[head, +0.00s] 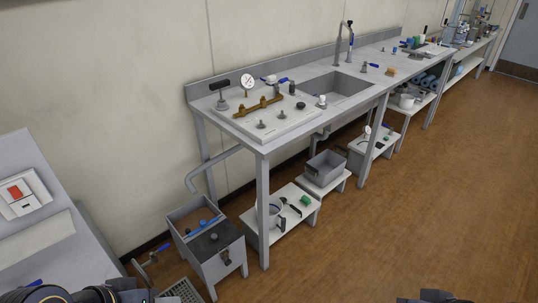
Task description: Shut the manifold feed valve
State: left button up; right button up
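A brass manifold (258,106) lies on a pale board (280,131) at the near end of the steel bench. A round white dial gauge (247,81) stands behind it. Dark parts of my arms show at the bottom edge, left and right, well away from the bench. No gripper fingers can be made out.
A sink (338,86) is set in the bench (187,91) with a tall tap (341,47). A grey tank (212,250) stands on the floor by the near leg, and low shelves (252,222) sit beneath the bench. The brown floor (400,215) at right is clear.

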aim_at(282, 81)
jog(key=i, duration=1.05)
jog(key=i+l+u, duration=0.1)
jog(key=i+u, duration=0.2)
jog(key=u, duration=0.15)
jog(key=i+l+u, duration=0.2)
jog(key=u, duration=0.25)
jog(key=i+l+u, duration=0.3)
jog(key=u, duration=0.15)
